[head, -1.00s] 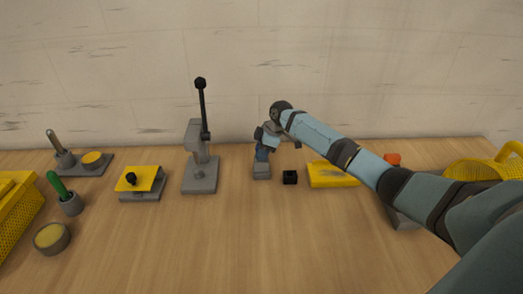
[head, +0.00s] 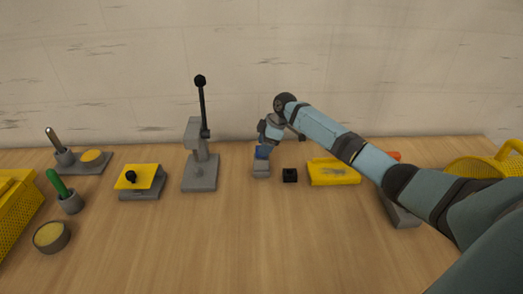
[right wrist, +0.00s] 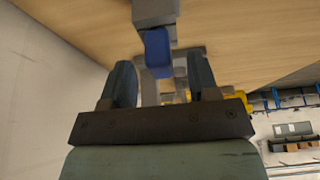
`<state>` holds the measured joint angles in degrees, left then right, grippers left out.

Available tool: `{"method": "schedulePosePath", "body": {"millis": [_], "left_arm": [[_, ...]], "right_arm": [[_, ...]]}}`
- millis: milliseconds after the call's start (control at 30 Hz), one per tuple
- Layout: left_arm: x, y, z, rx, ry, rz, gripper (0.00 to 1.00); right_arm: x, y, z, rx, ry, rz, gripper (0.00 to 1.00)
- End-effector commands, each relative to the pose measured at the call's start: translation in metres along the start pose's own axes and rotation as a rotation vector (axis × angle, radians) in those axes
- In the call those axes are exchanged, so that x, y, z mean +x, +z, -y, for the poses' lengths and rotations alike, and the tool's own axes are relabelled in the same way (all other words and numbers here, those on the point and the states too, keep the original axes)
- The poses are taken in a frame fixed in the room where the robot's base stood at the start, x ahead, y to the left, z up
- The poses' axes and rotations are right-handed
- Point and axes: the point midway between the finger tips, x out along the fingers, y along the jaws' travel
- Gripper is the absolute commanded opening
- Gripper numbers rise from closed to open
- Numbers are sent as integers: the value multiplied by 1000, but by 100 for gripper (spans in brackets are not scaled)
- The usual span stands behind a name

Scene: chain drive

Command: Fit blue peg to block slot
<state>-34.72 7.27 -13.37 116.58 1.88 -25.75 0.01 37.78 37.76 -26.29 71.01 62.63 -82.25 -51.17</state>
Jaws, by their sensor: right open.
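The blue peg (head: 262,152) stands at the top of the small grey block (head: 261,170), in the middle of the table. In the right wrist view, the blue peg (right wrist: 158,48) meets the grey block (right wrist: 155,12) at its far end. How deep it sits in the slot is hidden. My right gripper (head: 264,141) is just above the peg. In the right wrist view, its two fingers (right wrist: 160,62) are spread, with a gap on each side of the peg's near end. My left gripper is not in view.
A grey lever press (head: 200,172) stands left of the block. A small black cube (head: 290,176) and a yellow plate (head: 333,172) lie to its right. A yellow-topped fixture (head: 140,181) is farther left. The front of the table is clear.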

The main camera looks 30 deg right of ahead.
Motion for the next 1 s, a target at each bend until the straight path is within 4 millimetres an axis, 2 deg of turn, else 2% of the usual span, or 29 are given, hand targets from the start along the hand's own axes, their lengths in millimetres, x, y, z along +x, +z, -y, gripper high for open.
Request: {"method": "schedulePosePath", "body": {"millis": [33,200,433,600,1000], "left_arm": [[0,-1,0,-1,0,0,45],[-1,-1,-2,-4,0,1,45],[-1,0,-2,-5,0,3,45],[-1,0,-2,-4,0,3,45],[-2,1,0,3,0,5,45]], "right_arm": [[-14,0,-1,-1,4,0,55],[-55,0,-1,-1,4,0,55],[-95,0,0,1,2,1,55],[-107,0,0,0,1,-1,55],[-108,0,0,0,0,0,55]]}}
